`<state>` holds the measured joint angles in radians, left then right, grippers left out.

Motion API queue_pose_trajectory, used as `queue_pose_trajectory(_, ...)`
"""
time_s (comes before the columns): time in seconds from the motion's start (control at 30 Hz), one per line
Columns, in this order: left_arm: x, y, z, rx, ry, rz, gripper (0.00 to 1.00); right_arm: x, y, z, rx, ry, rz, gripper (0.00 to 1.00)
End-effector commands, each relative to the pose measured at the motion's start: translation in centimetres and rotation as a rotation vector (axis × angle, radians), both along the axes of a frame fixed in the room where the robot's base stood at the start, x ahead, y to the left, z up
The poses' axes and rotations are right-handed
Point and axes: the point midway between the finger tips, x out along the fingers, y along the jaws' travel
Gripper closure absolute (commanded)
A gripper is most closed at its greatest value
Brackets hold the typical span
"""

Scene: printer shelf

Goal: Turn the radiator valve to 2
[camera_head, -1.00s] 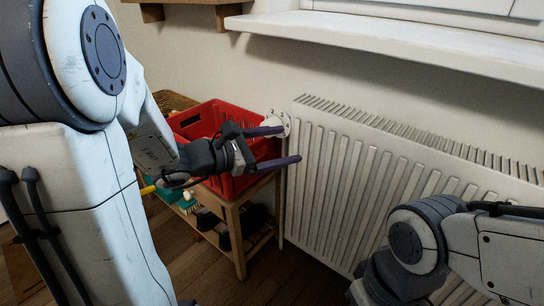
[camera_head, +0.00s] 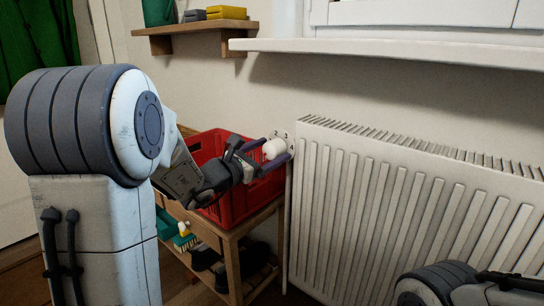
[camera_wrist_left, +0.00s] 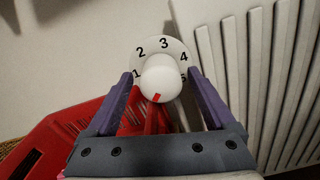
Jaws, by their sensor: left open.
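The white radiator valve knob (camera_head: 273,149) sits in front of a round dial plate (camera_head: 283,136) at the radiator's upper left end. In the left wrist view, the knob (camera_wrist_left: 160,78) has a red mark (camera_wrist_left: 155,97) at its lower edge, pointing down, away from the numbers. The dial plate (camera_wrist_left: 163,45) shows 1 at left, 2 upper left, 3 at top, 4 and 5 at right. My left gripper (camera_head: 277,148) is open, its purple fingers on either side of the knob; gaps show in the wrist view. My right gripper is out of view.
The white radiator (camera_head: 400,200) stands right of the valve, below a white sill (camera_head: 390,52). A red crate (camera_head: 226,205) on a wooden stand (camera_head: 232,237) is close below my left gripper. A wooden shelf (camera_head: 195,28) hangs above.

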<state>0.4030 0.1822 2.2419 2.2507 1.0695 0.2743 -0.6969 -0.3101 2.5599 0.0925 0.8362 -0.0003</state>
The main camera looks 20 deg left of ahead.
Motion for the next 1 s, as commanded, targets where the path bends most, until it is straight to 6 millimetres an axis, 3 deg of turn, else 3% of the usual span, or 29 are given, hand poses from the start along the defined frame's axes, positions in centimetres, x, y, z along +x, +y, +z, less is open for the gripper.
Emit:
queue_pose_trajectory(0.37, 0.9, -0.4, 0.0, -0.001, 0.001, -0.001, 0.12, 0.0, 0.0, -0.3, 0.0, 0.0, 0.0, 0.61)
queue_pose_trajectory(0.4, 0.9, -0.3, 0.0, -0.001, 0.001, -0.001, 0.16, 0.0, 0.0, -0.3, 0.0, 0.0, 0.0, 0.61)
queue_pose_trajectory(0.6, 0.8, -0.3, 0.0, 0.0, 0.0, -0.001, 0.92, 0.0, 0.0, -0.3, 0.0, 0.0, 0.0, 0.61)
queue_pose_trajectory(0.63, 0.8, -0.3, 0.0, 0.0, 0.0, -0.001, 0.98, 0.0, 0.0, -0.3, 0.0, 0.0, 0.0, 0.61)
queue_pose_trajectory(1.0, 0.8, -0.3, -0.3, 0.065, -0.026, 0.0, 0.98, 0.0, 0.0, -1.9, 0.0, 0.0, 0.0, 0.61)
